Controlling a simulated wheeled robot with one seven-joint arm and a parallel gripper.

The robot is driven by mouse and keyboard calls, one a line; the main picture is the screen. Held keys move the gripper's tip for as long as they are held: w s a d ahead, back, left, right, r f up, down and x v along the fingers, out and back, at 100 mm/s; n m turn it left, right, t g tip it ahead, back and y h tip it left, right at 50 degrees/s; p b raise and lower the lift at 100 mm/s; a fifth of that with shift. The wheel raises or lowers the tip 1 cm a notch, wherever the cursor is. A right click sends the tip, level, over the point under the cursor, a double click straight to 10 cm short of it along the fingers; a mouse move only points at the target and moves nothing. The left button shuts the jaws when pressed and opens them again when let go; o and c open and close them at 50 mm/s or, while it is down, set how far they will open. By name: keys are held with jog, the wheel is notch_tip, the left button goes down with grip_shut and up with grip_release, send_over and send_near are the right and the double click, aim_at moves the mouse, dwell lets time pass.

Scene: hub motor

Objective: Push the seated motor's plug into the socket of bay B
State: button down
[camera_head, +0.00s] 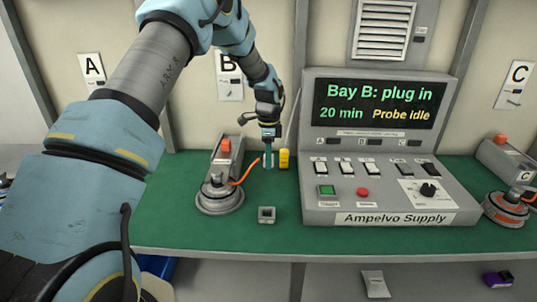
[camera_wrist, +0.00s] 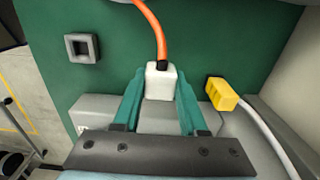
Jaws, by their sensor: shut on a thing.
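My gripper (camera_head: 268,161) is shut on the white plug (camera_wrist: 160,81), seen between its two teal fingers in the wrist view. An orange cable (camera_head: 250,170) runs from the plug to the round grey motor (camera_head: 220,199), which sits on the green bench below sign B. A yellow connector (camera_head: 284,158) stands just right of my gripper. It also shows in the wrist view (camera_wrist: 222,94), with a white cable, apart from the plug. A small grey square block with a dark opening (camera_head: 266,214) sits on the bench nearer the front; it also shows in the wrist view (camera_wrist: 82,48). I cannot tell which is bay B's socket.
The Ampelvo Supply console (camera_head: 390,215) stands to the right; its screen reads "Bay B: plug in". A grey bracket with an orange top (camera_head: 225,150) stands behind the motor. Another motor (camera_head: 506,206) is at the far right. The green bench (camera_head: 170,220) is clear at front left.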

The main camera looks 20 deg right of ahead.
jog(key=shift+s+a+f+b, duration=0.55)
jog(key=shift+s+a+b, duration=0.35)
jog(key=shift+s, duration=1.3)
jog(key=shift+s+a+f+b, duration=0.65)
jog(key=shift+s+a, duration=0.5)
jog(key=shift+s, duration=1.05)
jog(key=shift+s+a+f+b, duration=0.5)
jog(key=shift+s+a+b, duration=0.45)
jog(key=shift+s, duration=1.25)
jog(key=shift+f, duration=0.1)
jog(key=shift+f, duration=0.5)
jog(key=shift+f, duration=0.1)
jog(key=shift+f+b, duration=0.35)
